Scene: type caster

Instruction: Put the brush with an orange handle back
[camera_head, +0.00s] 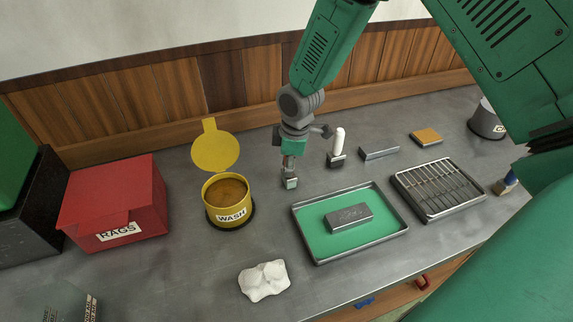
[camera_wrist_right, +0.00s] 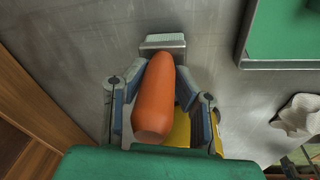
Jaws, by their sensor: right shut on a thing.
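My right gripper (camera_head: 290,153) is shut on the orange-handled brush (camera_head: 290,181). In the head view only its metal collar and pale bristle end show below the fingers; the handle is hidden by the gripper. The right wrist view shows the orange handle (camera_wrist_right: 154,97) between the two fingers, with the metal collar and pale bristles beyond it. The brush is right of the yellow wash can (camera_head: 211,199) and behind the green-floored tray (camera_head: 310,243). I cannot tell whether its bristles touch the counter. My left gripper is not in view.
A white-handled brush (camera_head: 337,146) stands right of my gripper. The wash can's yellow lid (camera_head: 215,151) is up. A red rags box (camera_head: 110,200) is left, a white cloth (camera_head: 264,281) in front. A metal block (camera_head: 348,218) lies in the tray; a slotted rack (camera_head: 438,190) is right.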

